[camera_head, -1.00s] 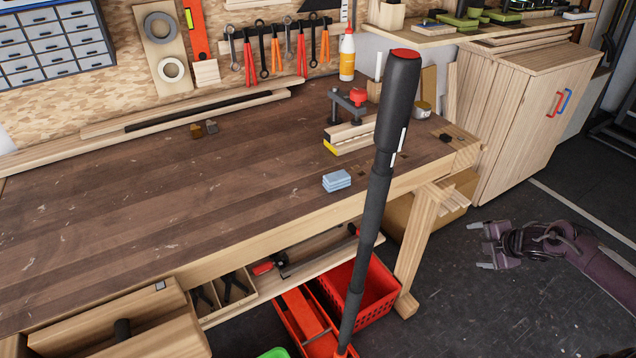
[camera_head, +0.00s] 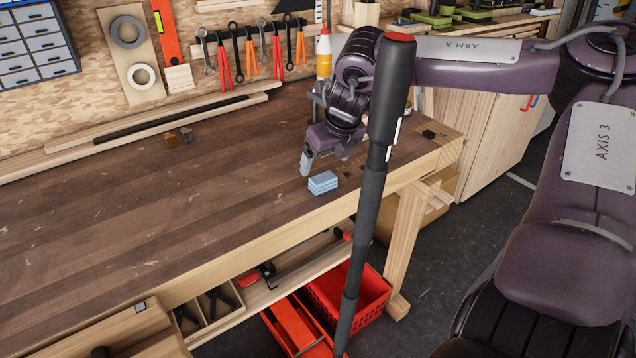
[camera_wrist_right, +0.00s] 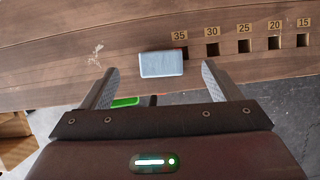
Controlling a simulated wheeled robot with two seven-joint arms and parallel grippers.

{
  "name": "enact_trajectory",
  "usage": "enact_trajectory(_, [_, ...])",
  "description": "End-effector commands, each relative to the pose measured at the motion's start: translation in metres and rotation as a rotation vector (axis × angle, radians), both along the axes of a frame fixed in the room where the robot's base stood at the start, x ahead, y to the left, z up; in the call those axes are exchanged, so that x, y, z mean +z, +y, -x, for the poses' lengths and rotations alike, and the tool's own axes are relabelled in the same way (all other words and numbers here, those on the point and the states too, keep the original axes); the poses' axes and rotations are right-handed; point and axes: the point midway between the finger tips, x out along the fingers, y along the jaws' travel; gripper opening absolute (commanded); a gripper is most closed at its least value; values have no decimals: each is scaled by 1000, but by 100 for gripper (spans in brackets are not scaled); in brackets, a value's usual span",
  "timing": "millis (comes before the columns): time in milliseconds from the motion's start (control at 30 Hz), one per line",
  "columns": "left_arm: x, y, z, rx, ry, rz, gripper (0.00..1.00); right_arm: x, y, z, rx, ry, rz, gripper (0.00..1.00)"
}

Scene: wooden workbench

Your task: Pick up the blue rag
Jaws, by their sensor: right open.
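The blue rag (camera_head: 323,182) is a small folded light-blue stack lying on the workbench (camera_head: 150,220) near its front edge. In the right wrist view the rag (camera_wrist_right: 161,64) lies beyond the fingertips, between their lines and beside the hole marked 35. My right gripper (camera_head: 325,162) is just above and behind the rag in the head view, pointing down. In the wrist view my right gripper (camera_wrist_right: 160,72) has its fingers wide apart with nothing between them. My left gripper is not in view.
A black pole (camera_head: 374,190) stands upright in front of the bench. Numbered square holes (camera_wrist_right: 244,46) run along the bench edge. Wooden strips (camera_head: 150,120) lie at the back. Red crates (camera_head: 345,300) sit below. The bench left of the rag is mostly clear.

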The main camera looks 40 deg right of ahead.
Motion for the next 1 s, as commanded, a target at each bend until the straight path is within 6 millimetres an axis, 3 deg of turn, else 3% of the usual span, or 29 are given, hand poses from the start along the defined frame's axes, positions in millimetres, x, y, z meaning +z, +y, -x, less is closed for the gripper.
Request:
enact_trajectory(333, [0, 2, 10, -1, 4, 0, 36, -46, -2, -4, -3, 2, -1, 84])
enact_trajectory(667, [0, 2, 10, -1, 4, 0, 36, -52, -3, -8, -3, -3, -2, 84])
enact_trajectory(1000, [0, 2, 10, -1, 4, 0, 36, -52, -3, -8, -3, -3, -2, 42])
